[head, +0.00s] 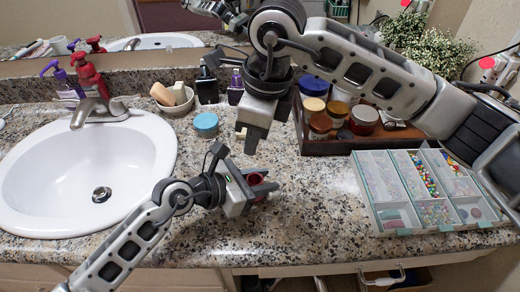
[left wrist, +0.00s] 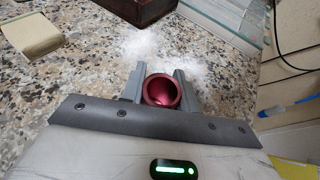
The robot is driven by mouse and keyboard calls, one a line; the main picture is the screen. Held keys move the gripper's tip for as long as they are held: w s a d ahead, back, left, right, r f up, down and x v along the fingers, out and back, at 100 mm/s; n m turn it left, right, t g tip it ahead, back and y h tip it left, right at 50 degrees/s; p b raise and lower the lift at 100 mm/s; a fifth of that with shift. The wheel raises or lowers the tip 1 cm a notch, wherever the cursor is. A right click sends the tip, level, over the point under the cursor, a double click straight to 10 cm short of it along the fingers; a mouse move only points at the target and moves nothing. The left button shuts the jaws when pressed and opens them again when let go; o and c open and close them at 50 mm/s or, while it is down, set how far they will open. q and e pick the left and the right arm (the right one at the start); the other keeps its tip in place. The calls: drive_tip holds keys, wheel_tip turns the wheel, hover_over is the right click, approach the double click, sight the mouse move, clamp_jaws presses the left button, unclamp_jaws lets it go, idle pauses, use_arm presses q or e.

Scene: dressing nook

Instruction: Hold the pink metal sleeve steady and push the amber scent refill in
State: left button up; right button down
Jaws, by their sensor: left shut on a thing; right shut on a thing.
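The pink metal sleeve (head: 257,179) is a short reddish tube between the fingers of my left gripper (head: 262,183), low over the front of the counter. In the left wrist view the sleeve (left wrist: 161,91) shows its round open mouth, hollow inside, with a finger of my left gripper (left wrist: 160,92) on each side. My right gripper (head: 252,148) points down, above and behind the sleeve and apart from it. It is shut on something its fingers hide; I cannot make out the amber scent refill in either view.
A sink (head: 60,175) lies at the left. A dark wooden tray (head: 320,146) with jars and a clear bead organizer (head: 385,216) stand at the right. The speckled counter (head: 310,215) is bare in front.

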drive_tip(key=shift+w+a+r+n+h, duration=0.15)
drive_tip(key=shift+n+h, duration=0.25)
drive_tip(key=shift+h, duration=0.1)
drive_tip(key=shift+g+h, duration=0.3)
drive_tip(key=shift+h, duration=0.2)
drive_tip(key=shift+f, duration=4.15)
drive_tip(key=c, duration=1.3)
unclamp_jaws()
drive_tip(key=shift+o, duration=0.2)
drive_tip(key=shift+r, duration=0.1)
